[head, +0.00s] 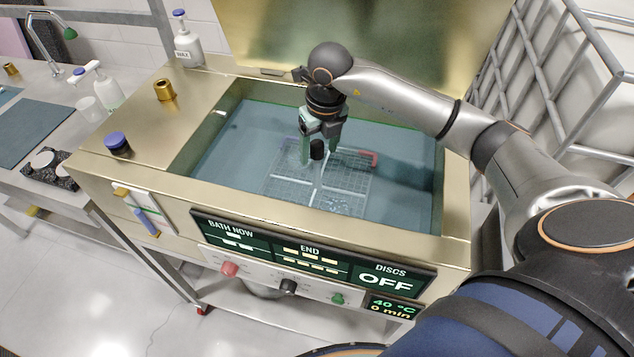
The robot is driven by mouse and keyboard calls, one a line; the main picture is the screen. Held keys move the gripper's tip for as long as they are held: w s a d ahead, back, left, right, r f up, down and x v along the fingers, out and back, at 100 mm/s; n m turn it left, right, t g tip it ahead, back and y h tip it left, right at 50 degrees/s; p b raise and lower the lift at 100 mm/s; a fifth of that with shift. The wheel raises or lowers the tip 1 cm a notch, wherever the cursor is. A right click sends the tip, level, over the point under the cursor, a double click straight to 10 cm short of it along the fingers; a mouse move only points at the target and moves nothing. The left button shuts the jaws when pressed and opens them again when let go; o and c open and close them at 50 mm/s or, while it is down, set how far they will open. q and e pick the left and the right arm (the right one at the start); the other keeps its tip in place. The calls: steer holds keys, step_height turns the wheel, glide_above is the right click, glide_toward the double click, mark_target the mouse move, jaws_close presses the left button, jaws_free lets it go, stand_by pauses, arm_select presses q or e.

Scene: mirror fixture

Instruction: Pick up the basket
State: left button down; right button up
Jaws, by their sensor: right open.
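The basket (330,190) is a wire-mesh tray with a crossbar and a red end piece. It lies in the liquid of a brass-coloured bath tank (420,226). My right gripper (316,155) comes in from the right and points down over the middle of the basket. Its fingers are open around or close beside a dark knob (317,149) above the basket; I cannot tell whether they touch it. Part of the basket is hidden behind the fingers. My left gripper is not in view.
The tank's walls surround the basket, with a raised brass lid (390,30) behind. A white bottle (187,46) stands at the back. A metal-frame cage (530,60) is at the right.

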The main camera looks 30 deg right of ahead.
mark_target(316, 163)
steer(key=f, duration=0.3)
steer(key=f+p, duration=0.1)
steer(key=f, duration=0.1)
steer(key=shift+w+a+f, duration=0.1)
steer(key=shift+w+f, duration=0.25)
steer(key=shift+w, duration=0.05)
jaws_close()
steer(key=shift+w+r, duration=0.1)
steer(key=shift+r, duration=0.05)
stand_by(1.0)
